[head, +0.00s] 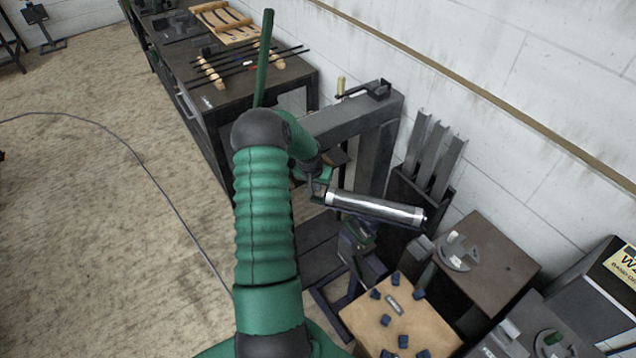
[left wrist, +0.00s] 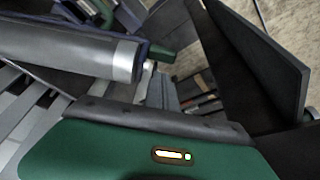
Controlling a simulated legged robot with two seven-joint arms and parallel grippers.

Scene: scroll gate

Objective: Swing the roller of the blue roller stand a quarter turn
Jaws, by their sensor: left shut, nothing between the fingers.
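The blue roller stand (head: 357,243) stands on the floor right of my left arm in the head view. Its bright metal roller (head: 375,208) lies nearly level at the top, its right end slightly lower. My left gripper (head: 319,188) is shut and empty at the left end of the roller, partly hidden by my own wrist. I cannot tell whether it touches the roller. In the left wrist view, the roller (left wrist: 70,50) shows close by at the upper left, with its capped end toward the middle. My right gripper is not in view.
A dark workbench (head: 215,95) with rods and wooden pieces stands at the back. A grey steel frame (head: 350,118) stands behind the roller. A wooden-topped table (head: 420,318) with several dark blocks is close in front. A cable (head: 130,150) crosses the open floor at left.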

